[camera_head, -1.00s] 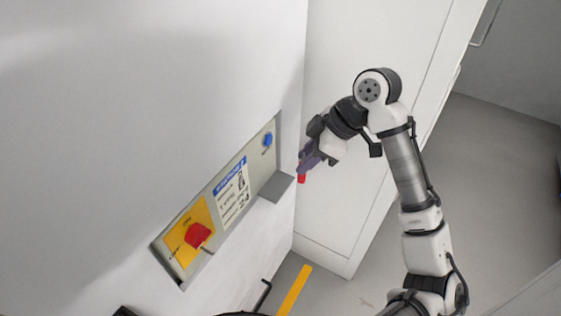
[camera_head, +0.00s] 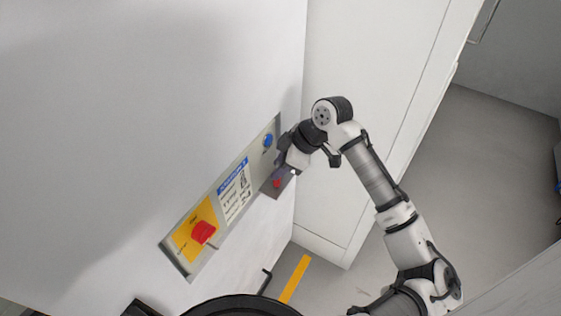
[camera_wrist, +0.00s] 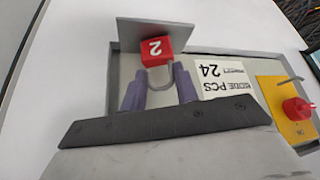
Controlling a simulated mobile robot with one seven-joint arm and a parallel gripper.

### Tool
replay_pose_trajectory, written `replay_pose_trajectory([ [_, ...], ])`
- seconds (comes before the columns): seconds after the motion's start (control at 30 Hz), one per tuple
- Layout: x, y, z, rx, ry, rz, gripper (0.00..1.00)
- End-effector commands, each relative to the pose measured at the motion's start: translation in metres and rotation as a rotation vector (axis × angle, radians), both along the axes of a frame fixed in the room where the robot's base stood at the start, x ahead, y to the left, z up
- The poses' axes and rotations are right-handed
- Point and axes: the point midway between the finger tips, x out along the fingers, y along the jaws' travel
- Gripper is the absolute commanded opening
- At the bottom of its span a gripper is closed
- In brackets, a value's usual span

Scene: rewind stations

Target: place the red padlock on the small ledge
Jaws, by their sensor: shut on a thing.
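The red padlock (camera_wrist: 155,51), marked with a white 2, shows in the wrist view with its grey shackle between the purple fingers of my gripper (camera_wrist: 160,88). My gripper is shut on the shackle. The small grey ledge (camera_wrist: 158,30) lies right behind the padlock in the wrist view; I cannot tell whether they touch. In the head view the padlock (camera_head: 277,183) shows as a small red spot over the ledge (camera_head: 272,191), below my gripper (camera_head: 280,172). My gripper hides part of the ledge there.
The recessed panel holds a red rotary switch (camera_head: 203,232) on a yellow plate, a printed label (camera_head: 235,195) and a blue button (camera_head: 267,141). A white cabinet wall (camera_head: 350,130) stands close to the right of the ledge. A yellow floor stripe (camera_head: 295,279) lies below.

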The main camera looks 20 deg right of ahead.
Motion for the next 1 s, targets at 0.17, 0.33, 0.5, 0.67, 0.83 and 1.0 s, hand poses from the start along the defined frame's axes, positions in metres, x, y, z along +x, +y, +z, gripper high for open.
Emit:
replay_pose_trajectory([
  [0.17, 0.000, 0.000, -0.001, 0.000, 0.000, 0.000, 0.07],
  [0.33, 0.000, 0.000, -0.004, 0.000, 0.001, 0.001, 0.33],
  [0.5, 0.000, 0.000, -0.004, -0.001, 0.000, 0.000, 0.52],
  [0.67, 0.000, 0.000, -0.004, -0.001, 0.000, 0.000, 0.52],
  [0.83, 0.000, 0.000, 0.001, -0.001, 0.000, 0.000, 0.52],
  [1.0, -0.006, -0.011, 0.018, -0.002, -0.002, -0.002, 0.52],
])
